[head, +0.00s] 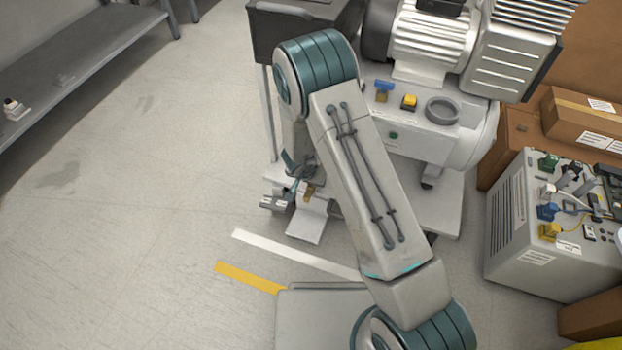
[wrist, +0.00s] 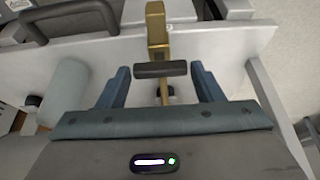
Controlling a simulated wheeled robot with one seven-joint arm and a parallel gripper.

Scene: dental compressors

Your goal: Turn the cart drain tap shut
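The cart drain tap has a brass body (wrist: 156,28) and a dark bar handle (wrist: 161,69) lying crosswise to it in the wrist view. My gripper (wrist: 160,67) is open, with one blue finger on each side of the handle. Small gaps show between the handle ends and the fingers; I see no contact. In the head view the brass tap (head: 309,192) shows small beside my gripper (head: 288,185), low at the front of the compressor cart (head: 445,205). My arm hides much of the cart's front there.
The compressor's ribbed motor (head: 430,40) stands on the cart, with a blue-handled valve (head: 384,86) and a yellow knob (head: 409,102) nearby. A grey equipment box (head: 515,225) and cardboard boxes (head: 585,115) are on the right. A shelf (head: 75,50) is upper left. The left floor is clear.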

